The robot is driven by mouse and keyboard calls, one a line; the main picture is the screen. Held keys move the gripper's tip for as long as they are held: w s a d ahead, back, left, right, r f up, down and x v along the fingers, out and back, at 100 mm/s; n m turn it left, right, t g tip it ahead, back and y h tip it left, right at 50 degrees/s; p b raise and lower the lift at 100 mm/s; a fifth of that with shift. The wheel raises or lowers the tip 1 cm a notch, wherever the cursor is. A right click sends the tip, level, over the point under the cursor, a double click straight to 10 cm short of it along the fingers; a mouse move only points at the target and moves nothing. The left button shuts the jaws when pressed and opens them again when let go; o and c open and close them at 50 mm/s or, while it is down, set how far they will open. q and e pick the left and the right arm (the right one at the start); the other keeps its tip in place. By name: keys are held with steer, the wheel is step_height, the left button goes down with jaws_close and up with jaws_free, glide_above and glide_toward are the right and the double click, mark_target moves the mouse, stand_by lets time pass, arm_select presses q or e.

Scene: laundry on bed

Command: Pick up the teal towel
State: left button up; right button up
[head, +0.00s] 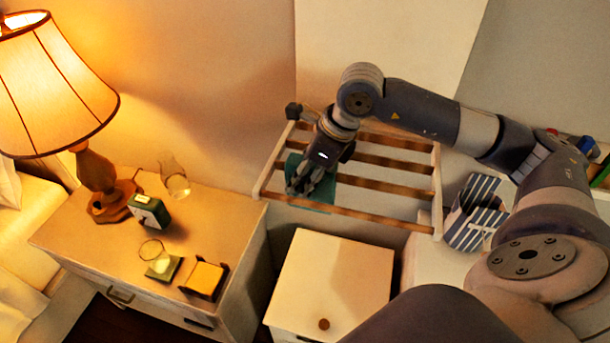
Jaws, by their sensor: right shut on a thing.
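The teal towel (321,189) hangs at the left part of a wooden slatted rack (390,182), behind and beside my right gripper. My right gripper (304,190) points down at the rack's left end and is shut on the teal towel. Its fingers and wrist cover part of the towel. My left gripper is not in view.
A nightstand (90,236) at left holds a lit lamp (97,172), a green clock (149,211), glassware and a small orange item (205,279). A white cabinet (333,275) stands below the rack. A blue striped bag (475,212) is right of the rack.

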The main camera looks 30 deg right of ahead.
steer(key=shift+r, duration=0.45)
step_height(320, 180, up, 17)
steer(key=b, duration=0.2)
steer(key=shift+r, duration=0.2)
step_height(320, 180, up, 15)
steer(key=p, duration=1)
